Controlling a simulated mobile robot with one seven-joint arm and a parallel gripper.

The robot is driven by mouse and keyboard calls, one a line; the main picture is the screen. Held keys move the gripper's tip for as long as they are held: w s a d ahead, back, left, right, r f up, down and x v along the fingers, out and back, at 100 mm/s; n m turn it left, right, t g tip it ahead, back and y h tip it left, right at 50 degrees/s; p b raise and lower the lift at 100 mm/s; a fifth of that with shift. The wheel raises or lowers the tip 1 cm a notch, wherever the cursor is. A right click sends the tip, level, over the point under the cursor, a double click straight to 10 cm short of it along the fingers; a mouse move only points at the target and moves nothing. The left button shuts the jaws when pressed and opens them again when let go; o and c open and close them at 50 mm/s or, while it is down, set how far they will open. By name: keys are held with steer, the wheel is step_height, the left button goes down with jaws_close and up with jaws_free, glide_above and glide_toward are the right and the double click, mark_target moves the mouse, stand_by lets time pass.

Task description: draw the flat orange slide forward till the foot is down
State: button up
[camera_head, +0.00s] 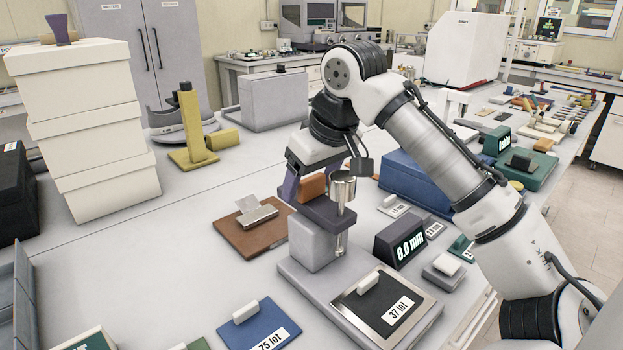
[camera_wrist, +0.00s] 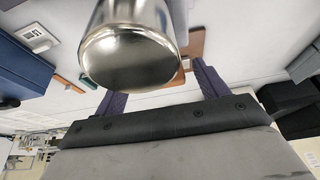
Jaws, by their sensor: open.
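The gauge stands on a grey base (camera_head: 300,285) with a grey block column (camera_head: 312,243) and a dark head arm (camera_head: 326,210). A flat orange slide (camera_head: 312,188) shows at the top of the head, beside a shiny metal cylinder (camera_head: 343,188). A metal stem (camera_head: 342,242) hangs below the head; whether its foot touches the base is unclear. My gripper (camera_head: 306,184) is open at the slide, a purple finger left of it; the other finger is hard to make out. In the wrist view the cylinder (camera_wrist: 130,45) blocks much of the space between the purple fingers.
A dark readout (camera_head: 400,246) shows 0.0 mm. A plate marked 37 lot (camera_head: 385,305) lies in front of the column, with a blue plate (camera_head: 255,328) to its left. A brown board (camera_head: 240,238) lies behind. A blue box (camera_head: 418,180) stands right. White boxes (camera_head: 85,120) are stacked left.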

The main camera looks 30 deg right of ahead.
steer(key=shift+f, duration=0.1)
steer(key=c, duration=1.4)
